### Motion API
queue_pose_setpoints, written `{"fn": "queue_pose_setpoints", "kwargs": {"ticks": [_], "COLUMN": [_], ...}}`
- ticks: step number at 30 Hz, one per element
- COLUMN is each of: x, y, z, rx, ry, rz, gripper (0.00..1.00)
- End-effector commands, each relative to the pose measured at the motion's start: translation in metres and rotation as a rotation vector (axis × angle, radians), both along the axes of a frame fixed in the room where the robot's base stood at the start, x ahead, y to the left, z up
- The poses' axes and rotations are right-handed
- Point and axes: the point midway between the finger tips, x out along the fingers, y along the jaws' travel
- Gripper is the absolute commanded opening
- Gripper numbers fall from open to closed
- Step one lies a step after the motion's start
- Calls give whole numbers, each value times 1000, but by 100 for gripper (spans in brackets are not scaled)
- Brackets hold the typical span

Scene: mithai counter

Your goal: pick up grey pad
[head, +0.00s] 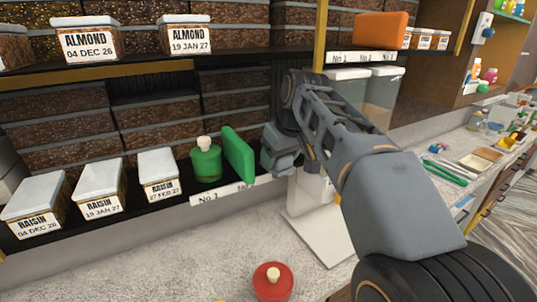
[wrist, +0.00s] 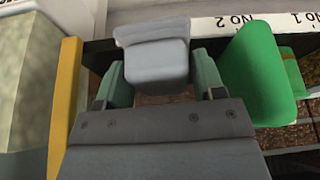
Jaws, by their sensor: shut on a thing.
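The grey pad (wrist: 157,62) shows in the wrist view, between the two greenish fingers of my gripper (wrist: 160,82). My gripper is shut on it. In the head view my gripper (head: 281,155) is at the right end of the lower shelf, just right of the upright green pad (head: 238,155). The pad in its jaws is hard to tell apart from the fingers there. The green pad also stands close on the right in the wrist view (wrist: 256,75), apart from the grey pad.
A green jar (head: 206,160) stands left of the green pad, then raisin boxes (head: 158,174). A numbered label strip (head: 215,192) runs along the shelf edge. A yellow post (wrist: 66,100) is near my gripper. A red jar (head: 272,282) stands on the pale counter below.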

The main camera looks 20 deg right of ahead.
Motion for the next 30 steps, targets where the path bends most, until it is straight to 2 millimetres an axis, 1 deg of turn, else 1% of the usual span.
{"fn": "queue_pose_setpoints", "kwargs": {"ticks": [1,6,15,22,30], "x": [-10,-39,-82,-101,-107], "y": [-4,-13,-25,-32,-33], "z": [-2,-2,-1,0,0], "rx": [1,1,1,0,0], "ry": [-4,-4,-3,-1,-1], "rz": [-4,-4,-2,-2,0], "gripper": [39,39,39,39,39]}}
